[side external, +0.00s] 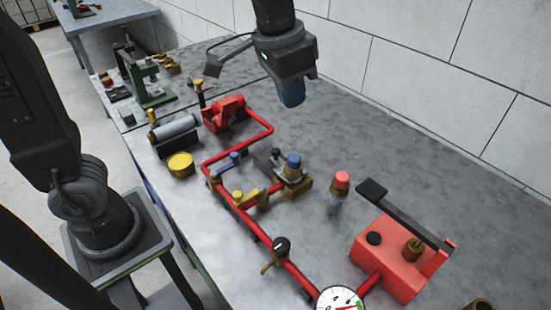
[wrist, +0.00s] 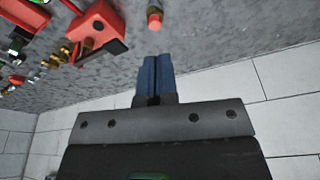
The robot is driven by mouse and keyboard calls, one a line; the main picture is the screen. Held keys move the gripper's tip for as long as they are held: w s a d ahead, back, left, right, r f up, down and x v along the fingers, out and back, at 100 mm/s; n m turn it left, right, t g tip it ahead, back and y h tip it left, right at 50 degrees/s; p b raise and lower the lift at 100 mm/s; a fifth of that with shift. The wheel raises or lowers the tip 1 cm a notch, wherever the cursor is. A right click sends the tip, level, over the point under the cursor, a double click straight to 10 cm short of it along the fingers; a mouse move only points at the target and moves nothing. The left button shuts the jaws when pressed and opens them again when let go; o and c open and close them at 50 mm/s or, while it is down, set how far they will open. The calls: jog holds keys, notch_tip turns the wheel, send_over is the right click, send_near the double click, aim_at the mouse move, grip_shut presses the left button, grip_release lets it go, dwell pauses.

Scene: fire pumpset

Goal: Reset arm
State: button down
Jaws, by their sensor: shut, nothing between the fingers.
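My gripper (side external: 291,94) hangs above the back part of the grey table, near the wall, in the side view. Its blue fingers are together with nothing between them; they also show in the wrist view (wrist: 155,78). The gripper is apart from everything on the table (side external: 440,185). The red pump pipework (side external: 226,196) lies below it and toward the front, with blue and yellow valve handles.
A red tank with a black lever (side external: 395,255) stands at the right. A red-capped piece (side external: 341,182) stands alone near mid-table. A gauge (side external: 340,298) is at the front. A green press (side external: 145,80) stands at the far left. A block wall (side external: 420,80) runs behind the table.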

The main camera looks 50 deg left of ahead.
jog(key=s+a+f+n+t, duration=0.1)
jog(key=s+a+f, duration=0.1)
jog(key=s+a, duration=0.3)
jog(key=s+a+f+n+t, duration=0.2)
jog(key=s+a, duration=0.3)
jog(key=s, duration=0.3)
jog(key=shift+s+f+y, duration=0.25)
jog(key=shift+f+y, duration=0.05)
jog(key=shift+y, duration=0.1)
